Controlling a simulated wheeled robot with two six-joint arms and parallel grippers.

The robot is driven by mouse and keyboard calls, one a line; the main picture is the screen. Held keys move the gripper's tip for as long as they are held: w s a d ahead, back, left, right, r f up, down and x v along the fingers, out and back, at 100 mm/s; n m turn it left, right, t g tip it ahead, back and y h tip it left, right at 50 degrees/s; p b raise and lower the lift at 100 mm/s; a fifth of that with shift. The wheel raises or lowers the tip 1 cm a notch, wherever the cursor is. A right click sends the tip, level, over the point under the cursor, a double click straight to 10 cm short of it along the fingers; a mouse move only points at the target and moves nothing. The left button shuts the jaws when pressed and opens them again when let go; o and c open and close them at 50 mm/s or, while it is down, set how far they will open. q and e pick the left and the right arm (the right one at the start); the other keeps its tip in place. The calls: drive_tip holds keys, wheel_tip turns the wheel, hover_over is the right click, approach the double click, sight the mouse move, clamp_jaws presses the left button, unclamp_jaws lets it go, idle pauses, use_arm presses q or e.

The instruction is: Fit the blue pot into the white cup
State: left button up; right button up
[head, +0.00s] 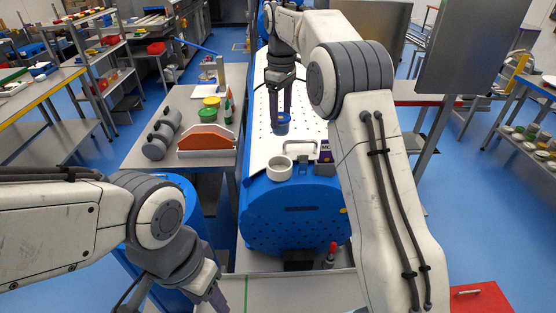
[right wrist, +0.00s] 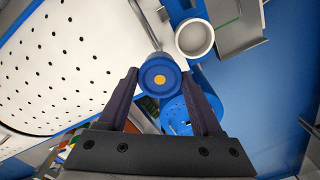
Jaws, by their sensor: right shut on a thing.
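The blue pot (head: 282,126) is between the fingertips of my right gripper (head: 281,115), over the white perforated surface. In the right wrist view the pot (right wrist: 147,73) shows a yellow dot in its middle, with a finger of my right gripper (right wrist: 162,76) on each side. The white cup (head: 279,174) stands upright and open near the front end of that surface, nearer to me than the pot and apart from it. Its round rim and hollow inside also show in the right wrist view (right wrist: 181,40). My left gripper (head: 218,298) is low at the bottom edge, partly cut off; its jaws are unclear.
A grey table (head: 201,166) on the left bears an orange-and-white rack (head: 205,139), grey rollers, tubs and a green bottle. A blue drum (head: 290,215) is in front.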

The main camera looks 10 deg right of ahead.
approach(279, 156)
wheel_tip(279, 156, down, 2)
drive_tip(key=s+a, duration=0.1)
drive_tip(key=s, duration=0.2)
wheel_tip(279, 156, down, 3)
drive_tip(key=shift+f+p, duration=0.2)
drive_tip(key=shift+p, duration=0.55)
drive_tip(key=shift+f, duration=0.55)
drive_tip(key=shift+f, duration=0.1)
drive_tip(key=shift+f, duration=0.25)
drive_tip(key=o, duration=1.3)
drive_tip(key=shift+s, duration=0.1)
drive_tip(key=shift+o, duration=0.5)
drive_tip(key=shift+f, duration=0.1)
